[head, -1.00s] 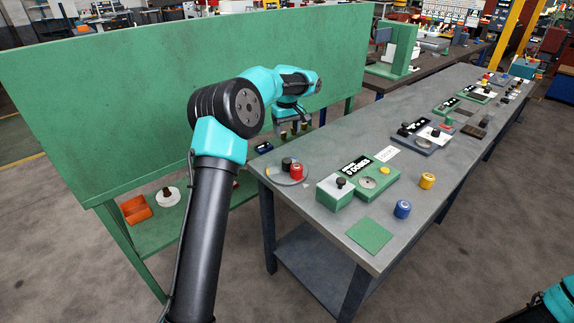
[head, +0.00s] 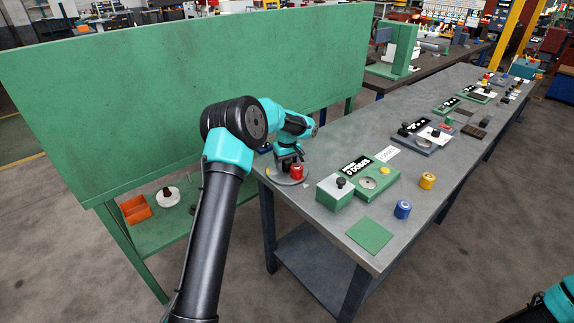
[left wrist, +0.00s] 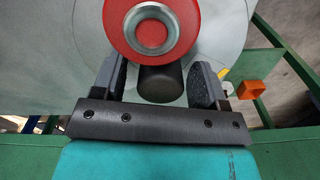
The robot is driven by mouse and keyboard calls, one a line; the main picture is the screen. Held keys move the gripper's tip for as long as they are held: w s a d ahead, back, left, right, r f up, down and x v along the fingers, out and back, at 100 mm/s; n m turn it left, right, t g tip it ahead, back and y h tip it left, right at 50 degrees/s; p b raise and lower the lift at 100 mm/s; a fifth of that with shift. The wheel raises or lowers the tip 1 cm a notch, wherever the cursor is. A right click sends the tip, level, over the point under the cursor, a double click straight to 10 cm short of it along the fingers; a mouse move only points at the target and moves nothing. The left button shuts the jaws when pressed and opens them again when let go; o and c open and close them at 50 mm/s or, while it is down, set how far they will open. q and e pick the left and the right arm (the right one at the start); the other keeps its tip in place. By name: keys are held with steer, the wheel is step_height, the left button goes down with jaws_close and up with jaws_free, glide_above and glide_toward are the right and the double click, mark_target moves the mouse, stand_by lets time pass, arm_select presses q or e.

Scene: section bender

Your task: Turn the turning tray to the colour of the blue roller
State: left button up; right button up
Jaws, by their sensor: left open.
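The turning tray (head: 284,182) is a round grey disc at the left end of the grey bench. It carries a red roller (head: 296,171) and a black upright knob or roller, which my gripper hides in the head view. My left gripper (head: 286,163) is over the tray, pointing down. In the left wrist view its open fingers (left wrist: 158,76) stand on both sides of the black piece (left wrist: 160,86), with the red roller (left wrist: 152,24) just beyond. The blue roller (head: 402,209) stands on the bench near its front edge. My right gripper is out of view.
A green device with a black knob (head: 341,183) and label stands right of the tray. A yellow roller (head: 427,181) and a flat green square (head: 369,236) lie nearby. A green panel (head: 190,90) rises behind. More devices line the bench further right.

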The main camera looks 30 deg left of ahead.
arm_select(q)
steer(key=shift+f, duration=0.3)
steer(key=shift+c, duration=0.4)
jaws_close()
